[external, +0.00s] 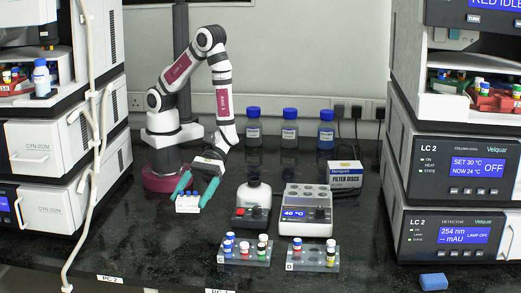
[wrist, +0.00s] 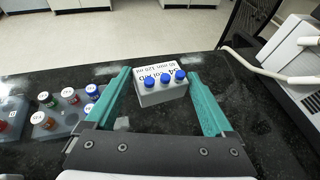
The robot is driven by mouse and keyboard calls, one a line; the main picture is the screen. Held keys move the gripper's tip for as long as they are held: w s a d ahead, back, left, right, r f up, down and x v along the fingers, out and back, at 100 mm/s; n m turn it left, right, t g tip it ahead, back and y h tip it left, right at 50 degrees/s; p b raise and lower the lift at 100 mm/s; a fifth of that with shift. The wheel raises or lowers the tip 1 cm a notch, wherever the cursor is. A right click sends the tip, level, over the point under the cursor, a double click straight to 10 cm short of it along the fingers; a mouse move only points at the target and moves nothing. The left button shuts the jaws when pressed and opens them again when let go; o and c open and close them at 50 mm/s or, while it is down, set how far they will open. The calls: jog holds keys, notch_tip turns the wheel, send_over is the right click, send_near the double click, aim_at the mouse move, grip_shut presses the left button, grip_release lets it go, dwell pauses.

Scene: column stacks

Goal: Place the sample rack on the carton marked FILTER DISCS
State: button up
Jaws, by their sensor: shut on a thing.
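My gripper (external: 188,192) has its teal fingers shut on a small white sample rack (external: 187,208) with blue-capped vials, at the left of the bench. In the wrist view the rack (wrist: 160,96) sits between the tips of my gripper (wrist: 160,92). It shows three blue caps and a printed label. I cannot tell whether its base touches the bench. The carton marked FILTER DISCS (external: 345,181), white and dark blue, stands at the back right, well away from my gripper. Its top looks bare. The carton is not in the wrist view.
Two grey vial racks (external: 244,251) (external: 313,256) lie in front. Blue-capped bottles (external: 290,132) line the back. Instrument stacks flank both sides.

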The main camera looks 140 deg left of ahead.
jog(key=w+a+r+n+t+y, duration=0.2)
jog(key=w+a+n+y, duration=0.15)
jog(key=a, duration=0.75)
jog(key=w+a+r+n+t+y, duration=0.1)
jog(key=w+a+n+t+y, duration=0.25)
jog(key=a, duration=0.75)
jog(key=w+a+r+n+t+y, duration=0.15)
jog(key=a+n+y, duration=0.35)
jog(key=a, duration=0.5)
jog(key=n+y, duration=0.5)
send_over(343, 164)
notch_tip(343, 164, down, 3)
jog(key=shift+w+d+f+g, duration=0.1)
jog(key=shift+d+f+g, duration=0.05)
jog(key=shift+g, duration=0.15)
notch_tip(343, 164, down, 4)
jog(key=shift+f, duration=0.1)
